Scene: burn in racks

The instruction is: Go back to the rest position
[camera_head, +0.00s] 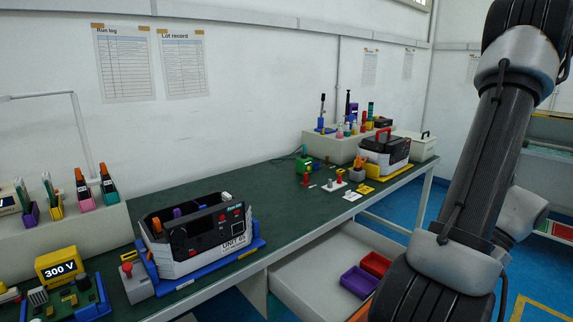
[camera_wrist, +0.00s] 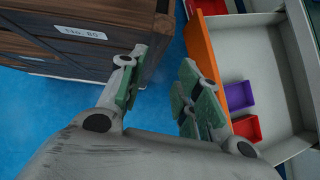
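My gripper (camera_wrist: 160,85) shows in the wrist view, its two green-padded fingers spread apart with nothing between them. Blue floor lies below the gap. My gripper's fingers are not visible in the head view, where my dark arm fills the right side. An open drawer (camera_head: 292,268) sits under the green bench (camera_head: 220,180). In the wrist view, the drawer's orange front (camera_wrist: 205,60) is just right of the right finger.
A purple bin (camera_head: 359,281) and a red bin (camera_head: 376,264) are in the drawer. A wooden crate (camera_wrist: 75,40) stands left of the gripper. A grey unit in a blue cradle (camera_head: 200,240) and a red-handled unit (camera_head: 385,152) stand on the bench.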

